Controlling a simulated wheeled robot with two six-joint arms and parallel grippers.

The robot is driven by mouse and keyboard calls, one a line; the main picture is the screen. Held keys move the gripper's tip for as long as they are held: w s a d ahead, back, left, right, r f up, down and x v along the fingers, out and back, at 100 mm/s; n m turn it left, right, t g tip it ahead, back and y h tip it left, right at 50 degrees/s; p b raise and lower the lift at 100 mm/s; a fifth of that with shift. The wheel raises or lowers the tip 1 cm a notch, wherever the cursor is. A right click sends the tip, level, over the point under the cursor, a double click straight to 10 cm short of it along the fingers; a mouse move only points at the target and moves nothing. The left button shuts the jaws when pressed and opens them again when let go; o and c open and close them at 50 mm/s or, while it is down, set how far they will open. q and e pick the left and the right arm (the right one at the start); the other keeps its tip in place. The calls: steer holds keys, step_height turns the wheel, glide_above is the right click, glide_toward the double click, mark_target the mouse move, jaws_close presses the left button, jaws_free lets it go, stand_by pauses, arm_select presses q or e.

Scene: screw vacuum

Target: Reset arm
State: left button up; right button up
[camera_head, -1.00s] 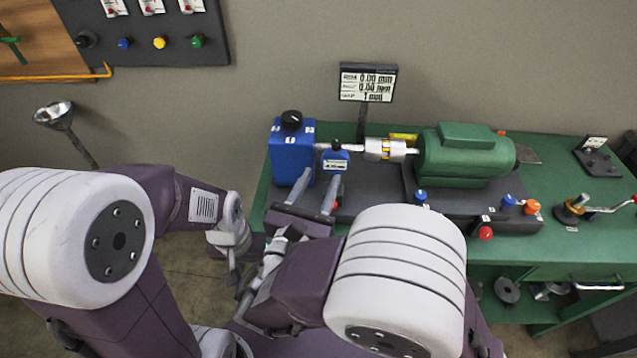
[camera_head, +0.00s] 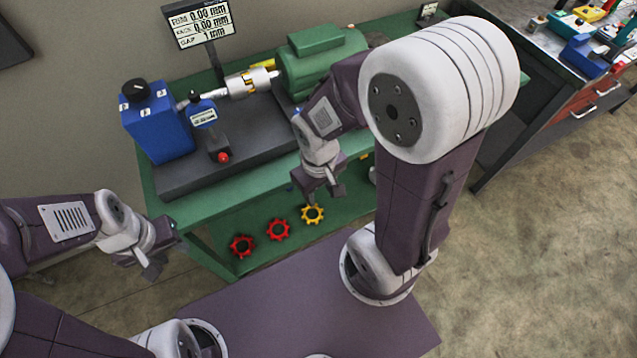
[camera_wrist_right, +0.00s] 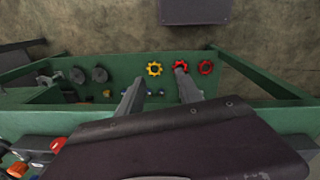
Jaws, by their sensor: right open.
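My left gripper (camera_head: 158,256) is at the lower left in the head view, in front of the left end of the green bench and clear of it. Its two fingers look spread, with nothing between them. My right gripper (camera_head: 323,192) hangs in front of the bench's front edge, pointing down, with its arm arching in from the right. In the right wrist view, its two fingers (camera_wrist_right: 160,93) stand apart and empty, with the lower shelf visible beyond them.
The green bench (camera_head: 178,212) carries a blue pump (camera_head: 158,130), a gauge (camera_head: 203,112), a green motor (camera_head: 318,58) and a display (camera_head: 199,22). Red and yellow gear-shaped knobs (camera_head: 278,229) lie on its lower shelf. A second workbench (camera_head: 560,122) stands right. Floor between is clear.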

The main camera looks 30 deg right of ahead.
step_height(320, 180, up, 8)
steer(key=w+m+p, duration=0.1)
steer(key=m+p, duration=0.1)
steer(key=p, duration=0.6)
steer(key=shift+w+d+r+t+y, duration=0.2)
steer(key=shift+t+y, duration=0.1)
steer(key=shift+t, duration=0.1)
stand_by(1.3)
